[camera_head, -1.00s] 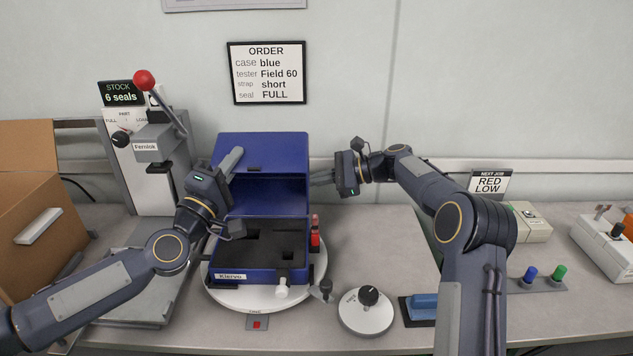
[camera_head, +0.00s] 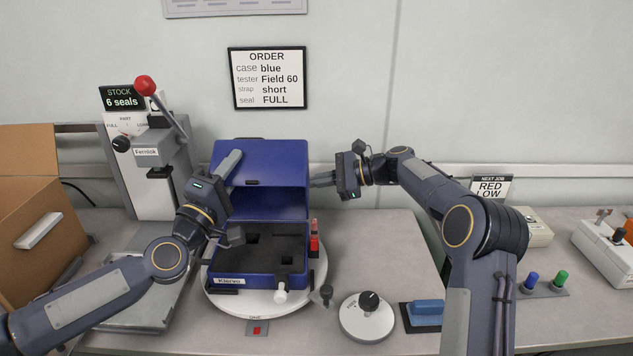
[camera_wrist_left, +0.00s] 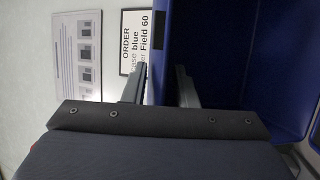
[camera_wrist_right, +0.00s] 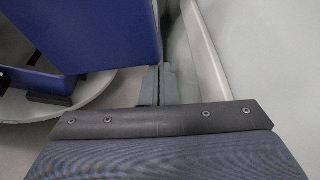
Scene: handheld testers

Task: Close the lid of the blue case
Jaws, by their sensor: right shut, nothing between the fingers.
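The blue case (camera_head: 217,268) stands open on a round white turntable, with dark foam in its base. Its lid (camera_head: 275,160) is raised at the back and leans forward, with a dark latch tab on its rim.
A press with a red-knobbed lever (camera_head: 146,86) stands left of the case, and a cardboard box (camera_head: 35,205) farther left. A red item (camera_head: 314,240) is at the case's right. A round dial base (camera_head: 366,318) and blue block (camera_head: 427,308) lie front right.

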